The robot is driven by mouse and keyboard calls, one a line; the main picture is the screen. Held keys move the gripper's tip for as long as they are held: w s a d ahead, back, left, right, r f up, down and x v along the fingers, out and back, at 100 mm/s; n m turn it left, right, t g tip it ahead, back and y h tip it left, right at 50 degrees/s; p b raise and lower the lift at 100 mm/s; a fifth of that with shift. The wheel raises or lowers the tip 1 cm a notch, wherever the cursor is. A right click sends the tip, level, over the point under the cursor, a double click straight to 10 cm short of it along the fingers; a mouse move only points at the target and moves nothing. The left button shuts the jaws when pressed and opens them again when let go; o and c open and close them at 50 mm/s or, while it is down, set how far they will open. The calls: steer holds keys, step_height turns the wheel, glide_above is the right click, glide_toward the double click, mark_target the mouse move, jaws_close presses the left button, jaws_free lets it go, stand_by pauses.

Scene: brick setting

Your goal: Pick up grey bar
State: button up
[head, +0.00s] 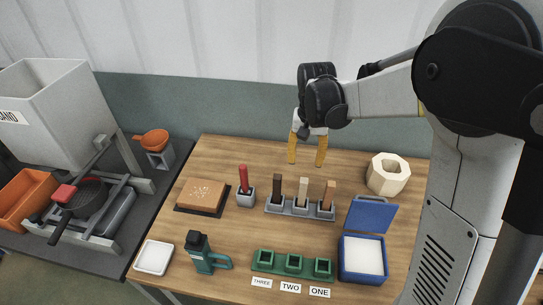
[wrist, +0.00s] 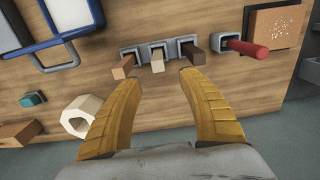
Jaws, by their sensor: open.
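No bar looks plainly grey. A grey holder (head: 288,208) on the wooden table carries three upright bars: a dark brown or charcoal bar (head: 277,188), a cream bar (head: 302,192) and a tan bar (head: 329,195). In the wrist view the dark bar (wrist: 193,52) is on the right, the cream bar (wrist: 157,60) in the middle and the tan bar (wrist: 124,66) on the left. My gripper (head: 306,164) is open and empty, with its yellow fingers pointing down above and behind the holder. In the wrist view its fingertips (wrist: 158,78) frame the cream bar, apart from it.
A red bar (head: 243,178) stands in its own grey socket left of the holder. A pale hexagonal ring (head: 388,174) and an open blue box (head: 362,270) are at right. A green three-slot block (head: 291,264) and teal tool (head: 203,254) are in front. A brown block (head: 205,192) is left.

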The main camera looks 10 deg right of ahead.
mark_target(304, 180)
step_height(304, 180, down, 6)
steer(key=shift+w+f+b, duration=0.1)
steer(key=shift+w+b, duration=0.05)
steer(key=shift+b, duration=0.45)
steer(key=f, duration=0.3)
steer(key=f+b, duration=0.1)
steer(key=shift+d+f, duration=0.3)
steer(key=shift+f, duration=0.1)
jaws_close()
